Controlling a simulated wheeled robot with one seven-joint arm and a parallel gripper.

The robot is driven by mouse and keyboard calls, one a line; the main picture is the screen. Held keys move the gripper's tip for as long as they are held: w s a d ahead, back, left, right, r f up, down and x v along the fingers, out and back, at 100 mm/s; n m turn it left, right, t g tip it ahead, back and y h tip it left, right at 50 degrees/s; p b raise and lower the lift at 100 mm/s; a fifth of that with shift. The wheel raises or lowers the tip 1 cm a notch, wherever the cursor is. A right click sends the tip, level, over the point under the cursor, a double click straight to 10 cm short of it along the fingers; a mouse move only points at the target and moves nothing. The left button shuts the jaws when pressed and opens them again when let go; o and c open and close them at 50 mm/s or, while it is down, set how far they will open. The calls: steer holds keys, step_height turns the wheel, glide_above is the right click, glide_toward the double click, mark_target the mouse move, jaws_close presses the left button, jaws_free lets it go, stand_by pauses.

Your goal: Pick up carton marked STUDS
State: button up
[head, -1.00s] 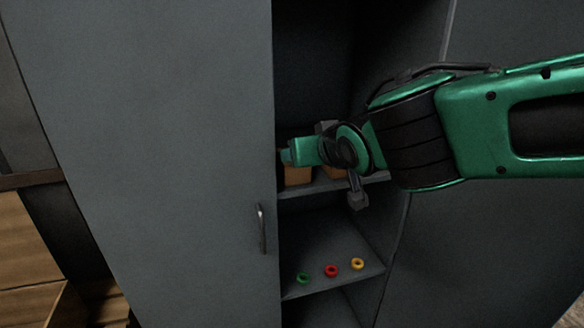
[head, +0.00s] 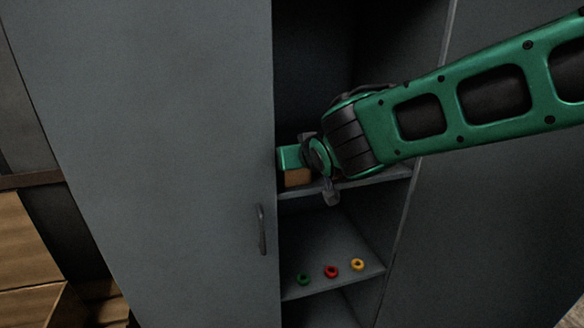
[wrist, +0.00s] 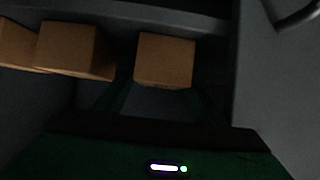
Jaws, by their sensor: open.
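Three plain brown cartons show in the wrist view: one straight ahead of my gripper (wrist: 165,60), one left of it (wrist: 75,48), and one cut off by the left edge (wrist: 14,45). No lettering is readable, so I cannot tell which is marked STUDS. My gripper (wrist: 164,92) is open and empty, its dim fingers on either side of the line to the middle carton, apparently just short of it. In the head view a brown carton (head: 298,178) shows under my green gripper body; the fingertips are hidden by the cabinet door.
The cartons stand on the upper shelf (head: 385,173) of a grey cabinet. Its door panel (head: 150,150), with a handle (head: 261,229), closely borders the opening on the left. Green (head: 303,279), red (head: 331,271) and yellow (head: 357,264) rings lie on the shelf below.

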steer(key=c, duration=1.2)
steer(key=shift+r, duration=0.1)
steer(key=shift+c, duration=0.2)
